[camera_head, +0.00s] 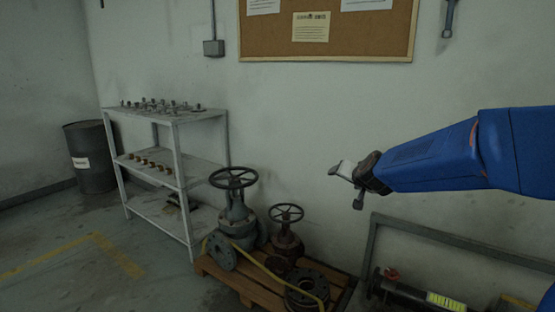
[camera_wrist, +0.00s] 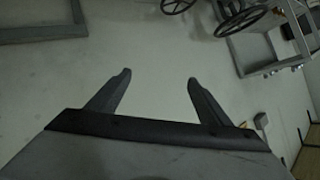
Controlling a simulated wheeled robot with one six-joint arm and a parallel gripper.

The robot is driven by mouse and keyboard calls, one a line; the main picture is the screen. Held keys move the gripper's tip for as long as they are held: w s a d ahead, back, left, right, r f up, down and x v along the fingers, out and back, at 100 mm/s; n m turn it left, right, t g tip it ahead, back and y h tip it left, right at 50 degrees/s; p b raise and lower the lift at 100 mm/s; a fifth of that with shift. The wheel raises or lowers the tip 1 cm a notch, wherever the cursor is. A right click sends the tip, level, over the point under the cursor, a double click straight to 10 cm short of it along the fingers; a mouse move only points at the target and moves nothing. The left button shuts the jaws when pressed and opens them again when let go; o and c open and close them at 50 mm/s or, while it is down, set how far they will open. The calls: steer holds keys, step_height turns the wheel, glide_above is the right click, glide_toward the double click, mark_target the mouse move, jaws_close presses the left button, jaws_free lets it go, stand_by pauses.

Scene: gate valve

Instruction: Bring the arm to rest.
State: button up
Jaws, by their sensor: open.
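My gripper (camera_head: 347,184) is at the end of my blue arm, which reaches in from the right in the head view. It hangs in the air in front of the wall, above and to the right of the gate valves. In the wrist view my gripper (camera_wrist: 158,85) shows two dark fingers spread apart with nothing between them. A large grey-green gate valve (camera_head: 237,215) with a dark handwheel (camera_head: 233,178) stands on a wooden pallet (camera_head: 225,273). A smaller reddish valve (camera_head: 287,242) with its own handwheel stands beside it. My gripper touches neither valve.
A grey shelf (camera_head: 178,160) with small metal fittings stands left of the pallet. A dark barrel (camera_head: 91,158) is in the corner. A metal frame (camera_head: 440,240) stands below my arm at the right. A corkboard (camera_head: 340,45) hangs on the wall. Floor at the left is clear.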

steer(key=s+d+f+n+g, duration=0.1)
steer(key=s+d+f+g, duration=0.1)
steer(key=s, duration=1.3)
steer(key=s+d+f+n+g, duration=0.2)
steer(key=s+f+g, duration=0.1)
steer(key=s, duration=1.2)
steer(key=s+d+f+n+g, duration=0.2)
steer(key=s+f, duration=0.2)
steer(key=s, duration=1.2)
steer(key=shift+f+g+h, duration=0.25)
steer(key=shift+g+h, duration=0.05)
steer(key=shift+h, duration=0.1)
